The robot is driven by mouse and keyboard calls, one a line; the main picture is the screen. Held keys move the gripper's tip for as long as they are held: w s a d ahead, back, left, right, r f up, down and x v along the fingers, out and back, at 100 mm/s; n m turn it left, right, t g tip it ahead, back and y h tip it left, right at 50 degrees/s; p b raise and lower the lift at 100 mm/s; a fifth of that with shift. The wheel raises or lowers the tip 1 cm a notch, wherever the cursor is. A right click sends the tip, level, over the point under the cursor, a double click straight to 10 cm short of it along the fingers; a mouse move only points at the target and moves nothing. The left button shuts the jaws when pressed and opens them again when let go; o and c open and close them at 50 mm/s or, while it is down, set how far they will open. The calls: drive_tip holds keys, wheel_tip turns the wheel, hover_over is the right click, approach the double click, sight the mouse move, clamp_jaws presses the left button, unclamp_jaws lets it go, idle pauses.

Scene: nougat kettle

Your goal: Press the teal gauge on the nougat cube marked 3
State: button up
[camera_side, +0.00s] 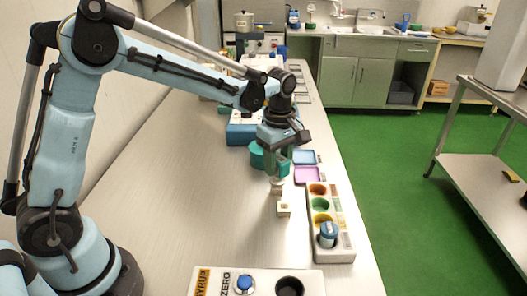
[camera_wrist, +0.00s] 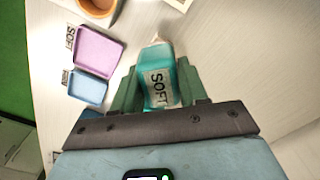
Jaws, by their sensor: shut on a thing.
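Another cream cube (camera_side: 284,210) stands just nearer the camera. The marks on the cubes are too small to read.
A pink tray (camera_side: 307,175) and a blue tray (camera_side: 304,157) lie right of my gripper. A pale rack (camera_side: 345,240) with coloured wells holds a blue gauge (camera_side: 328,234). A panel (camera_side: 265,284) with a blue knob stands in front. The table's left part is clear.

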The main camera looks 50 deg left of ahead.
drive_tip(key=shift+r, duration=2.45)
